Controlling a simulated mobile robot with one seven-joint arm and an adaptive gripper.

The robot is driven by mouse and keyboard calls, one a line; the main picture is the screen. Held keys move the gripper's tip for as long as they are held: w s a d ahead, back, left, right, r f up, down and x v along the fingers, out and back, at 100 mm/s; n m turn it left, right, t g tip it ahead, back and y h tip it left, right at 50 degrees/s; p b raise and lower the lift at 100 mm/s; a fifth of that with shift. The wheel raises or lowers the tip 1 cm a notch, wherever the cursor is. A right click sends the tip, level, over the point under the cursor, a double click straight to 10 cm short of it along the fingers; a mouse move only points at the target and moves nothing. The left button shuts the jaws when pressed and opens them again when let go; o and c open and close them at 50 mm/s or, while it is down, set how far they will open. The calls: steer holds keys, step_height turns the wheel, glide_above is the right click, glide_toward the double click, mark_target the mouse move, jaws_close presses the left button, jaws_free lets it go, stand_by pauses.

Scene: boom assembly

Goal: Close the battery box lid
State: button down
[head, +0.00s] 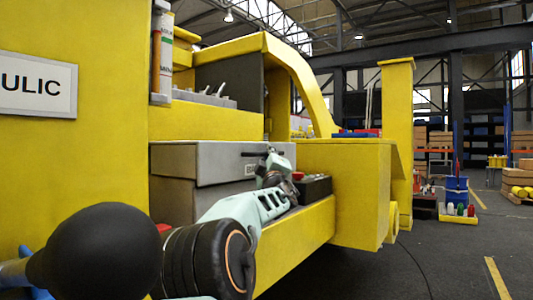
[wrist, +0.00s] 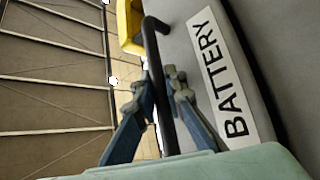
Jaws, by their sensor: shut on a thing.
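The grey battery box (head: 185,200) sits on the yellow machine's ledge in the head view. Its lid (head: 200,163) lies over the top; I cannot tell whether it is fully seated. In the wrist view the grey face with the BATTERY label (wrist: 222,75) fills the right side. A black bar handle (wrist: 152,40) runs beside the label. My gripper (wrist: 157,85) has its two fingers either side of this handle and is shut on it. In the head view my gripper (head: 270,158) is at the right part of the lid's front, partly hidden by my wrist.
A dark box with a red top (head: 312,187) stands right of the battery box on the ledge. A yellow block (head: 345,190) juts out beyond it. A yellow post (head: 398,130) stands further right. The floor (head: 430,260) at the right is mostly clear.

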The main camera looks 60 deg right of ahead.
steer(key=shift+s+d+f, duration=0.2)
steer(key=shift+d+f, duration=0.05)
steer(key=shift+f, duration=0.5)
steer(key=c, duration=2.2)
jaws_free()
steer(key=shift+s, duration=0.1)
steer(key=shift+c, duration=0.2)
steer(key=shift+r, duration=0.1)
steer(key=shift+a+r, duration=0.1)
steer(key=shift+a, duration=0.05)
steer(key=shift+s+a, duration=0.15)
steer(key=shift+a, duration=0.3)
steer(key=v, duration=1.1)
steer(key=shift+s+d, duration=0.1)
steer(key=shift+s, duration=0.05)
